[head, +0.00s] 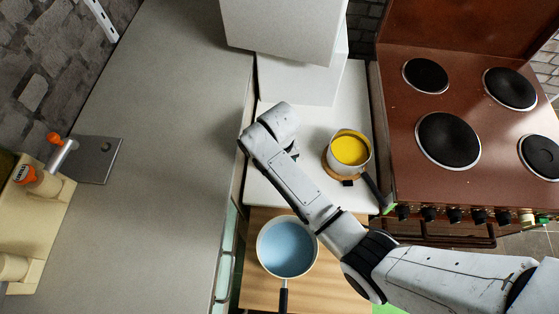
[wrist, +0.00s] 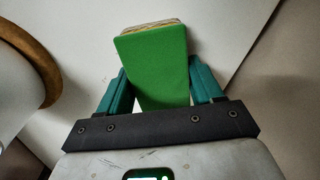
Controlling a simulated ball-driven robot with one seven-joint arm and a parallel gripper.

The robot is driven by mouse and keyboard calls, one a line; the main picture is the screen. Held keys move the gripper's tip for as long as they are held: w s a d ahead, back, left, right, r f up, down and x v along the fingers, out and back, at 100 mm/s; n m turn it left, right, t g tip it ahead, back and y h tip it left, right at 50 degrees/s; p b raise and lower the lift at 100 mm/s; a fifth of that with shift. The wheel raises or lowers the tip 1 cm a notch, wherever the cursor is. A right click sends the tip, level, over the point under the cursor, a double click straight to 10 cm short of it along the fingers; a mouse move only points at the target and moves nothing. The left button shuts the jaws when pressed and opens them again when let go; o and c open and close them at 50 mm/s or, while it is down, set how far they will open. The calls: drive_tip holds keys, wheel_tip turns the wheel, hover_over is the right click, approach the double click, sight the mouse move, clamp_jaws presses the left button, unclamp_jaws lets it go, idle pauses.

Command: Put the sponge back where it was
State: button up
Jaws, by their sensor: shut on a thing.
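The sponge (wrist: 155,65) is a green block with a layered, tan-coloured far end. In the wrist view it stands between the two teal fingers of my gripper (wrist: 160,75), which is shut on it. A pale, flat surface shows behind the sponge; I cannot tell whether the sponge touches it. In the head view my arm reaches over the white counter (head: 318,122), and its own links hide the gripper and the sponge.
A pot with yellow contents (head: 350,150) stands on a round wooden trivet right of my arm. A pot with blue inside (head: 288,248) sits on a wooden board (head: 268,290) below. The brown stove (head: 405,120) is at right. The grey counter (head: 160,150) has much free room.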

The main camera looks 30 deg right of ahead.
drive_tip(key=shift+f, duration=0.1)
drive_tip(key=shift+f, duration=0.1)
drive_tip(key=o, duration=0.9)
drive_tip(key=shift+c, duration=0.2)
wheel_tip(320, 180, up, 12)
drive_tip(key=shift+r, duration=0.2)
drive_tip(key=shift+s+f, duration=0.1)
